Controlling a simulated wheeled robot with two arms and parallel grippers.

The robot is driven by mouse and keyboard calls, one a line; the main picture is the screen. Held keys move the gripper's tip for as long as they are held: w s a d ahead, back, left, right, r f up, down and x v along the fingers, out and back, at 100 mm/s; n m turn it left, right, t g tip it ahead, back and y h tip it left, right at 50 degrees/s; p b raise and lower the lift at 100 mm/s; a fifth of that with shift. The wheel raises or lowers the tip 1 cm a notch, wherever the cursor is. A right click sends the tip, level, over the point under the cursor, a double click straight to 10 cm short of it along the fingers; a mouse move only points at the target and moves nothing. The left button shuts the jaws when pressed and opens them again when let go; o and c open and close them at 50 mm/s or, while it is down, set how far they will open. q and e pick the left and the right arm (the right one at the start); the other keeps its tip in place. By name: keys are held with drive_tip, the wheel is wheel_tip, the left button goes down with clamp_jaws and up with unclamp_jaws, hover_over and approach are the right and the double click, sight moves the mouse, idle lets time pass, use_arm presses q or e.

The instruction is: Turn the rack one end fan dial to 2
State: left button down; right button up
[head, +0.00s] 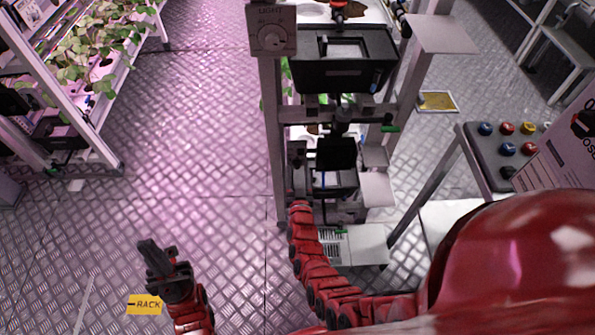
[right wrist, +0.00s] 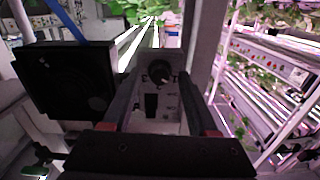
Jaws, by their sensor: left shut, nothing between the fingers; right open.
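In the right wrist view a pale control box (right wrist: 172,100) with a dark round dial (right wrist: 159,72) faces me. The dial has a pale mark; its setting is too small to read. My right gripper (right wrist: 162,90) is open, with one finger on each side of the box front and nothing held. I cannot tell whether a finger touches the box. In the head view my red right arm reaches to the rack (head: 277,150), and its gripper is hard to make out there. My left gripper (head: 150,250) is shut and empty over the floor at lower left.
A black fan-like unit (right wrist: 65,82) with a blue cable stands left of the control box. A labelled box with a round dial (head: 271,38) is high on the rack. A button panel (head: 505,148) is at right. A yellow RACK label (head: 144,304) is at lower left.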

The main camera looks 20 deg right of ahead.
drive_tip(key=shift+w+d, duration=0.1)
drive_tip(key=shift+w, duration=0.05)
clamp_jaws()
idle(0.4)
